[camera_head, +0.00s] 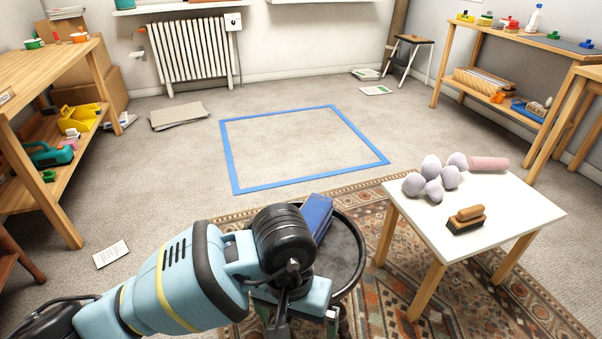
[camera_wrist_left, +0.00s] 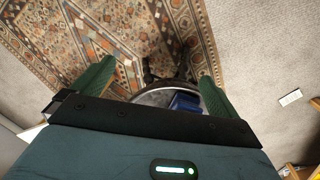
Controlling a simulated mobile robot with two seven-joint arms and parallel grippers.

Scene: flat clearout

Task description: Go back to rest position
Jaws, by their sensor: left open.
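My left arm comes in from the left in the head view, bent at its black joint, with the wrist pointing down near the bottom middle. In the wrist view my left gripper (camera_wrist_left: 157,72) shows two green fingers spread wide apart, with nothing held between them. Beyond the fingers are the patterned rug and a round dark tray-like surface (camera_head: 349,276) with a blue block-like item (camera_head: 317,214) on it. The blue item also shows in the wrist view (camera_wrist_left: 184,103), near the right finger. My right gripper is not in view.
A white table (camera_head: 520,205) at right holds a brush (camera_head: 466,220), several pale round items (camera_head: 432,165) and a pink roll (camera_head: 489,163). A wooden shelf (camera_head: 65,190) stands left, another (camera_head: 455,65) at back right. Floor inside the blue tape outline (camera_head: 232,165) is clear.

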